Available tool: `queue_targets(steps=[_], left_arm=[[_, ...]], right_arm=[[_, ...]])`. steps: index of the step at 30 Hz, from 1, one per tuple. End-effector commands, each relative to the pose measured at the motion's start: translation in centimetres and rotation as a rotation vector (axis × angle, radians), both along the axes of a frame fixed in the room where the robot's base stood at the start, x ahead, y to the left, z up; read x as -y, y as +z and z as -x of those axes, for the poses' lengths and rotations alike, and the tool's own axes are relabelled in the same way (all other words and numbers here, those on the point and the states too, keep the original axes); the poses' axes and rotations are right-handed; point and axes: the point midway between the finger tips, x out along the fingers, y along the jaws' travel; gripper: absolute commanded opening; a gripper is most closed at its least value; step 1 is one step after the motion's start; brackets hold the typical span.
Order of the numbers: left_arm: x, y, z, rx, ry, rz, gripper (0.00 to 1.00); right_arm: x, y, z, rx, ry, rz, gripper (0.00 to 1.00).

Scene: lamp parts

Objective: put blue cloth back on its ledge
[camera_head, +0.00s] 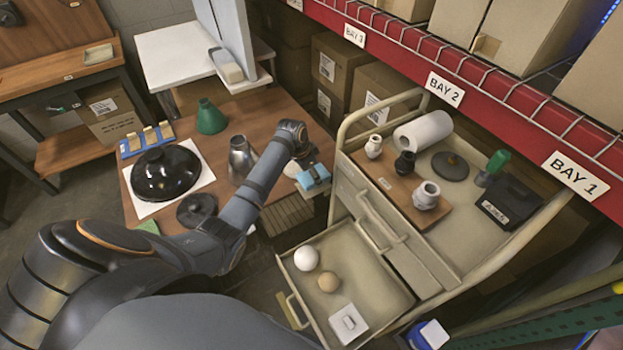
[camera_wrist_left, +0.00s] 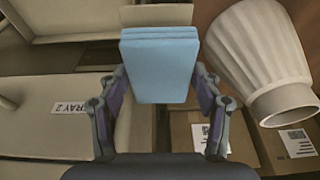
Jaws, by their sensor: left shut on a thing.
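The blue cloth (camera_wrist_left: 160,65) is a folded, flat light-blue block, held between the two fingers of my left gripper (camera_wrist_left: 160,98) in the left wrist view. In the head view, the cloth (camera_head: 314,178) shows just below my left gripper (camera_head: 307,166), over the right edge of the wooden table, between the table and the beige cart. A narrow white ledge (camera_head: 262,78) juts from the foot of the upright panel at the back, with a pale block on it; I cannot tell whether it is the cloth's own ledge. My right gripper is not in view.
A pale fluted shade (camera_wrist_left: 258,55) stands close to the right of my left gripper. The beige cart (camera_head: 352,140) has an open drawer (camera_head: 375,275) holding two balls and a white plate. The table also holds a black dome (camera_head: 165,172), a green cone (camera_head: 211,117) and a metal shade (camera_head: 241,158).

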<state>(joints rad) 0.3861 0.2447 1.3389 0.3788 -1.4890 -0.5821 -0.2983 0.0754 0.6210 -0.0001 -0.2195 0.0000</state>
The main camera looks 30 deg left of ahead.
Motion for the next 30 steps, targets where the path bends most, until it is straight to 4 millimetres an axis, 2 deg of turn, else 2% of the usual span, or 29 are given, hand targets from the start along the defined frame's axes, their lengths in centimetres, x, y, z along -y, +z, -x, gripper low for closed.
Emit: queue_targets(steps=[1, 5, 16, 17, 21, 30], left_arm=[[0.1, -0.8, 0.3, -0.009, 0.001, 0.003, 0.36], [0.1, -2.3, 0.2, -0.006, 0.000, 0.002, 0.36], [0.1, -2.9, 0.2, -0.004, 0.000, 0.001, 0.36], [0.1, -2.9, 0.2, -0.004, 0.000, 0.001, 0.69], [0.1, -2.8, 0.2, -0.004, -0.001, 0.001, 0.88], [0.1, -2.8, 0.2, -0.004, -0.001, 0.001, 0.88]], right_arm=[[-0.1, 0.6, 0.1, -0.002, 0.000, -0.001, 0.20], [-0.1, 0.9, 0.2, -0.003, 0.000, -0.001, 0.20], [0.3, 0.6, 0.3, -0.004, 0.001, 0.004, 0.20], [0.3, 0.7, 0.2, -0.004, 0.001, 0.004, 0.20], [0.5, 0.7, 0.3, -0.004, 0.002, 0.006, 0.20], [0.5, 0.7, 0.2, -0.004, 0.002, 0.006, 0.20]])
